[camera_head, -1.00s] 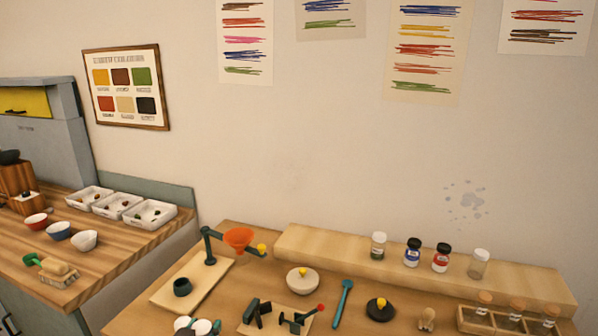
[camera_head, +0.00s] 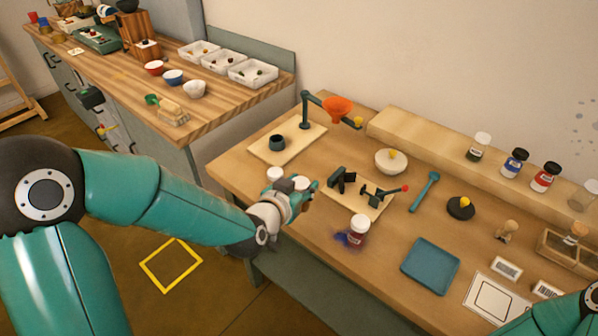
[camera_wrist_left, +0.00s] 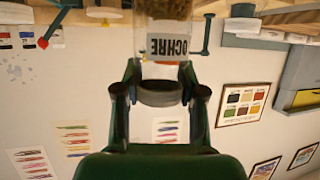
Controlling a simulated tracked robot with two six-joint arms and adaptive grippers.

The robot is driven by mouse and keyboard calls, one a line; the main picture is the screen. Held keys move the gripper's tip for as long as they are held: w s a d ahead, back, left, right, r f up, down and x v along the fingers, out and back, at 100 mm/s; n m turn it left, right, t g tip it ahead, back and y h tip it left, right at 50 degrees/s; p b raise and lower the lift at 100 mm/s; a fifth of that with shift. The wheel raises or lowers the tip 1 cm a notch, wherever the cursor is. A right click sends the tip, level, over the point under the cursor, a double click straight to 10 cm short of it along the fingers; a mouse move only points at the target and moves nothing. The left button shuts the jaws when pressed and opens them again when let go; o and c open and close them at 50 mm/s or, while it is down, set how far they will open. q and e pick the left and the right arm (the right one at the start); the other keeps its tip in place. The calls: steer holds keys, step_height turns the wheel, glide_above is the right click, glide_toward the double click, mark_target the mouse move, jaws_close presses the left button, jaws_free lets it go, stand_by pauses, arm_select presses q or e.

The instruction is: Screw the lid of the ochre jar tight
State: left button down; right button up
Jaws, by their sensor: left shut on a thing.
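The ochre jar shows in the left wrist view (camera_wrist_left: 163,45), upside down there, with brown contents and a label reading OCHRE. A dark round lid (camera_wrist_left: 160,93) sits at its mouth end, between the fingertips of my left gripper (camera_wrist_left: 160,90), which is shut on it. I cannot tell whether the lid is seated on the jar or slightly apart. In the head view my left gripper (camera_head: 303,192) is over the front left of the table. I cannot make out the ochre jar there. My right gripper is out of view; only part of that arm shows at bottom right.
A white-lidded jar (camera_head: 358,232) stands by a purple smudge. A blue tray (camera_head: 430,266), a board with dark fixtures (camera_head: 365,201), a teal tool (camera_head: 425,191) and a shelf of jars (camera_head: 450,155) are farther right.

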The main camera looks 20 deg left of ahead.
arm_select(q)
steer(key=s+d+m+g+h, duration=0.1)
steer(key=s+d+m+h, duration=0.2)
steer(key=d, duration=0.3)
steer(key=s+d+m+g+h, duration=0.2)
steer(key=s+d+m+h, duration=0.1)
steer(key=d, duration=0.4)
steer(key=shift+s+m+h, duration=0.25)
steer(key=shift+m+h, duration=0.15)
steer(key=shift+h, duration=0.2)
